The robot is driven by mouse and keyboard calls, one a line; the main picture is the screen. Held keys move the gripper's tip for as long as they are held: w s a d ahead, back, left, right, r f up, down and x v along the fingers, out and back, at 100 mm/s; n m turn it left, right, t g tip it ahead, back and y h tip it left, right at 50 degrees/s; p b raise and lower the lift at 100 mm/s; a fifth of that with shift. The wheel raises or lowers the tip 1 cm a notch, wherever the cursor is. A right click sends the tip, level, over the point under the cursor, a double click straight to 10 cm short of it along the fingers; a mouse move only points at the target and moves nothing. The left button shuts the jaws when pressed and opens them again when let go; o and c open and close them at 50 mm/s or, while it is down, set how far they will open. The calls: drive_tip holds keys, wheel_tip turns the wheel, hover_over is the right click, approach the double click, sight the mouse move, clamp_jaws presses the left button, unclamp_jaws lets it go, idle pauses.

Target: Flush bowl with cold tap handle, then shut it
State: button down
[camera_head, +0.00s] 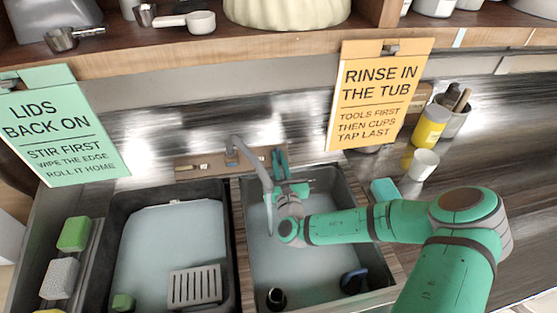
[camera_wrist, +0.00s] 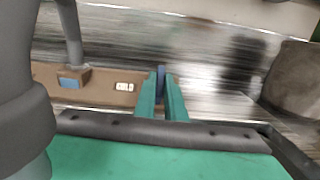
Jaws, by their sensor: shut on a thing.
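The grey tap spout (camera_head: 254,162) rises from a brown plate (camera_head: 205,163) behind the sink and curves over the right basin (camera_head: 330,190). The blue cold tap handle (camera_wrist: 160,72) is a narrow upright piece at the plate's right end in the wrist view. My gripper (camera_head: 280,162) reaches over the right basin to that end. In the wrist view my gripper (camera_wrist: 161,88) has its two green fingers close around the handle, one on each side. In the head view the fingers mostly hide the handle. I cannot tell whether water runs. No separate bowl is clearly visible.
A dark cup (camera_head: 276,298) and a dark blue item (camera_head: 353,281) lie in the right basin. A yellow container (camera_head: 430,126) and a white cup (camera_head: 423,164) stand right.

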drive_tip(key=shift+n+y, duration=0.3)
drive_tip(key=shift+n, duration=0.1)
drive_tip(key=shift+s, duration=0.1)
drive_tip(key=c, duration=1.8)
unclamp_jaws()
drive_tip(key=shift+d, duration=0.1)
drive_tip(key=v, duration=1.1)
drive_tip(key=shift+d, duration=0.15)
